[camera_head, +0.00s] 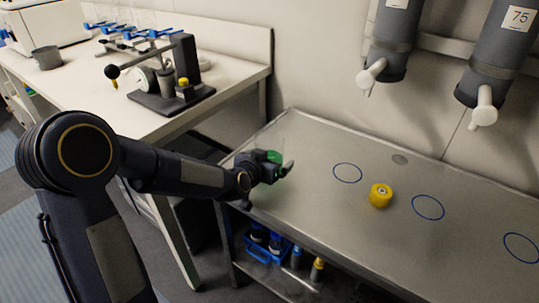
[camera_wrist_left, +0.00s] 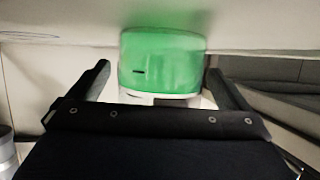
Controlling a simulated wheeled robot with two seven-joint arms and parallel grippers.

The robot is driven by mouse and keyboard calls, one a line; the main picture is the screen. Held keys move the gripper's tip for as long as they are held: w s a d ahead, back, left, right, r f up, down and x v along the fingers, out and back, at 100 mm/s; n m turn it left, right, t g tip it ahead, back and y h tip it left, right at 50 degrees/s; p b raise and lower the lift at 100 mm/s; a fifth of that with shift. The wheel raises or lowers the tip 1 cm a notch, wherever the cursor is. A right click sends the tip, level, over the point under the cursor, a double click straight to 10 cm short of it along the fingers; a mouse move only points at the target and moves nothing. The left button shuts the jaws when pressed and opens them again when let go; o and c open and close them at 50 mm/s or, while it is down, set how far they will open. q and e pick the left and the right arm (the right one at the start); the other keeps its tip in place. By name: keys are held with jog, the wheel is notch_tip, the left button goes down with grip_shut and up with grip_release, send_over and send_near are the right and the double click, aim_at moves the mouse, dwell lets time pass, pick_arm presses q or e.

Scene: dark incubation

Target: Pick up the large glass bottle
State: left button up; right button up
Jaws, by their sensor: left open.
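The large glass bottle shows as a green part (camera_head: 273,157) at the left end of the metal table, mostly hidden behind my left gripper (camera_head: 284,167); its clear glass is hard to make out. In the left wrist view the green, round-sided part (camera_wrist_left: 162,62) with a pale band below it is centred ahead of my left gripper (camera_wrist_left: 162,78). The two dark fingers are spread wide, one on each side, with visible gaps. I cannot tell how deep the bottle lies between them. My right gripper is in neither view.
The metal table (camera_head: 330,212) has blue rings and a yellow round object (camera_head: 380,195) right of my gripper. Grey cylinders (camera_head: 393,40) with white nozzles hang above. A white bench (camera_head: 85,85) with a dark stand (camera_head: 175,85) is at left. A blue rack (camera_head: 265,248) sits on the lower shelf.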

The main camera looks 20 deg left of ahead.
pick_arm(q)
jog(key=shift+r, duration=0.1)
jog(key=c, duration=1.5)
jog(key=shift+o, duration=0.2)
jog(key=shift+r, duration=0.1)
jog(key=shift+r, duration=0.2)
jog(key=r, duration=0.1)
jog(key=r+p, duration=0.1)
jog(key=r, duration=0.1)
jog(key=shift+s+d+r+p, duration=0.1)
jog(key=shift+s+r+p, duration=0.15)
jog(key=shift+r+p, duration=0.1)
jog(key=s+r+p, duration=0.1)
jog(key=r, duration=0.1)
jog(key=s+r+p, duration=0.1)
jog(key=s+r, duration=0.1)
jog(key=s+d+r, duration=0.1)
jog(key=shift+s+r+p, duration=0.3)
jog(key=shift+r+p, duration=0.1)
jog(key=p, duration=0.3)
send_near(274, 138)
jog(key=s+d, duration=0.2)
jog(key=s, duration=0.1)
jog(key=shift+d+r, duration=0.25)
